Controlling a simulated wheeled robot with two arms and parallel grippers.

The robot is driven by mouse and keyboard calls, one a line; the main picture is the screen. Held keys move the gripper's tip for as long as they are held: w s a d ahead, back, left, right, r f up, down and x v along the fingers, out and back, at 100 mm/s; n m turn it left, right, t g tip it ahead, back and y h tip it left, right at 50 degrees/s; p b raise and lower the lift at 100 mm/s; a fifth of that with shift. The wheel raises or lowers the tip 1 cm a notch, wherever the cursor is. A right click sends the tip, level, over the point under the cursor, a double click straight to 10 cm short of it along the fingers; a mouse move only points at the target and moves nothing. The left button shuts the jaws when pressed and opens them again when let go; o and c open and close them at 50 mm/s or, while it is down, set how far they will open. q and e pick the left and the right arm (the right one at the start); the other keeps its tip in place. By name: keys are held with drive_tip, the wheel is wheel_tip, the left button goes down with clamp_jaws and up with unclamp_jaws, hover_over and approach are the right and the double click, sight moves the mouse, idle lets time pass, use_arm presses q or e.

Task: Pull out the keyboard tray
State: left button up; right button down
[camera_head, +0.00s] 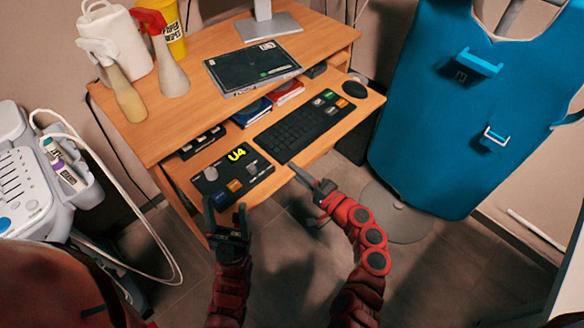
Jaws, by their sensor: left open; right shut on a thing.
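The keyboard tray (347,126) is a wooden shelf below the desk top, standing out in front of it. It carries a black keyboard (298,130), a dark mouse (355,89) and a black panel marked U4 (232,177). My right gripper (308,179) is at the tray's front edge, near the middle, shut on that edge; the exact contact is small in view. My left gripper (226,212) is open and empty, its fingers pointing up at the tray's left front corner, close to the black panel. Whether it touches the tray cannot be told.
A white medical machine (35,180) stands left. A blue apron (470,110) hangs right, above a round base. The floor (420,270) in front is clear.

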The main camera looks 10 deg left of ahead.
drive_tip(key=c, duration=0.8)
unclamp_jaws()
drive_tip(key=shift+o, duration=0.2)
drive_tip(key=b+v, duration=0.1)
drive_tip(key=v, duration=1.6)
drive_tip(key=shift+s+d, duration=0.2)
drive_tip(key=shift+a+f, duration=0.1)
